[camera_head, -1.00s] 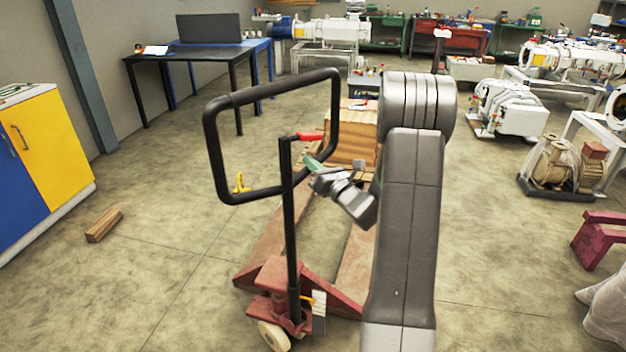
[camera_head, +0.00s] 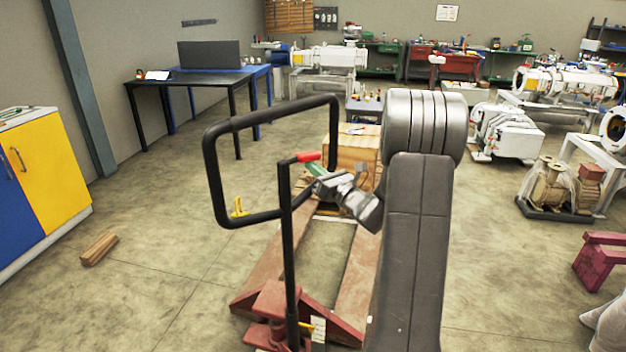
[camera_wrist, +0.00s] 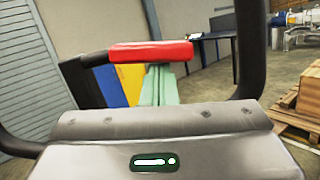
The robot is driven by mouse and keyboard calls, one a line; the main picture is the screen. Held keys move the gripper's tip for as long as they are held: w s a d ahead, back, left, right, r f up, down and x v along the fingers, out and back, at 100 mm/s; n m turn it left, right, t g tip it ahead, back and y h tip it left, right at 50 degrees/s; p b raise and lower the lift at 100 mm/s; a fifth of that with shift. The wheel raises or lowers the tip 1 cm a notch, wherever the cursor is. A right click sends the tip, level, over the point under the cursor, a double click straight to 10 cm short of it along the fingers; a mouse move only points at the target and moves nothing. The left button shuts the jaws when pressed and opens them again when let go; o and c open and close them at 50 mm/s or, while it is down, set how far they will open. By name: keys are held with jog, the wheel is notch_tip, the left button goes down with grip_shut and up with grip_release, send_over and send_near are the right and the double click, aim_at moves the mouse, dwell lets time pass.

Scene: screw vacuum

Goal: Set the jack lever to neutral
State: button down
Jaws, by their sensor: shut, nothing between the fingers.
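The pallet jack's red lever (camera_head: 308,157) sits on the black handle post, inside the black loop handle (camera_head: 213,165). In the wrist view the red lever (camera_wrist: 150,51) points right from its black mount. My gripper (camera_head: 313,170) is just below and right of the lever in the head view, its green fingers shut and empty. In the wrist view the green fingers (camera_wrist: 160,88) appear directly below the lever, their far ends near its lower edge. I cannot tell whether they touch it.
The jack's red forks (camera_head: 270,262) run under a pallet with a wooden box (camera_head: 352,145). A wood block (camera_head: 99,248) lies on the floor at left, near a yellow and blue cabinet (camera_head: 55,165). Floor between them is clear.

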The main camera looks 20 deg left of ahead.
jog(key=shift+w+d+r+n+g+b, duration=0.15)
jog(key=shift+r+n+g+b, duration=0.4)
jog(key=shift+n, duration=0.55)
jog(key=shift+r, duration=0.15)
jog(key=s+d+f+b, duration=0.3)
jog(key=d+f, duration=0.3)
jog(key=d, duration=0.3)
jog(key=shift+s+f+b, duration=0.15)
jog(key=shift+s+b, duration=0.05)
jog(key=shift+b, duration=0.4)
jog(key=w+a+r+p, duration=0.3)
jog(key=a+r, duration=0.3)
jog(key=a, duration=0.3)
jog(key=shift+w+r+p, duration=0.2)
jog(key=shift+r+p, duration=0.05)
jog(key=shift+p, duration=0.4)
